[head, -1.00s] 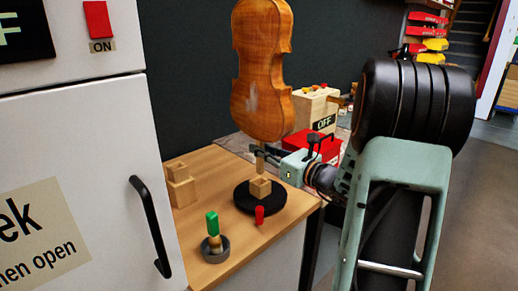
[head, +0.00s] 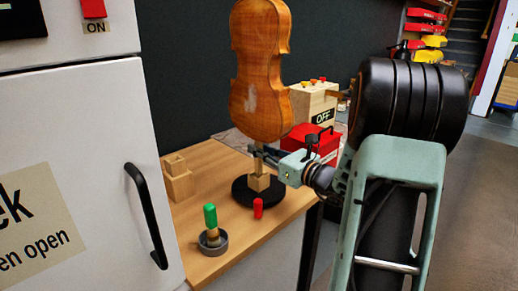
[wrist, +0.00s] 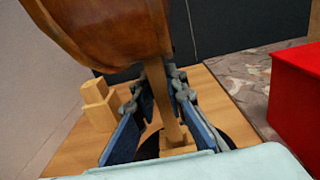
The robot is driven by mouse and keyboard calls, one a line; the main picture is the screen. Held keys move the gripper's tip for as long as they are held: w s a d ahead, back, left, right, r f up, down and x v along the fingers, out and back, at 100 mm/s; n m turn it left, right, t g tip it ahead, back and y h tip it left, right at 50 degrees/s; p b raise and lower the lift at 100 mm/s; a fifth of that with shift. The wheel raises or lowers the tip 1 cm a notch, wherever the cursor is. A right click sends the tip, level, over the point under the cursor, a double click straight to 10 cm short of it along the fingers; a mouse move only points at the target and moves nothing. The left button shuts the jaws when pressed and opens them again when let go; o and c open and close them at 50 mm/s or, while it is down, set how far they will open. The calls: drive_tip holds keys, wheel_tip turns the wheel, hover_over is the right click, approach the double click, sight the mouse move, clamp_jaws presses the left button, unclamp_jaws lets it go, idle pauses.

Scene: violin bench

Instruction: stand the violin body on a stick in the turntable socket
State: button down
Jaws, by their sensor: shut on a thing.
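The violin body (head: 260,75) is upright, orange-brown, on a wooden stick (head: 259,165) above the black turntable (head: 243,194). My gripper (head: 257,150) is shut on the stick just below the body. In the wrist view the blue fingers (wrist: 164,118) stand on both sides of the stick (wrist: 163,100), and the violin body (wrist: 110,30) fills the top left. The stick's lower end meets the wooden socket block (head: 259,183) on the turntable; how deep it sits inside I cannot tell.
A green-topped brush or tool stands in a grey dish (head: 214,243) at the front of the bench. A red peg (head: 258,208) is beside the turntable. A stepped wooden block (head: 178,180) is at left. A red box (head: 312,144) and a white cabinet (head: 80,150) flank the bench.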

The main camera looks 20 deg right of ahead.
sight(261, 164)
drive_tip(key=shift+f+b, duration=1.55)
drive_tip(key=shift+f, duration=0.65)
drive_tip(key=c, duration=1.9)
unclamp_jaws()
drive_tip(key=shift+s, duration=0.1)
drive_tip(key=v, duration=1.2)
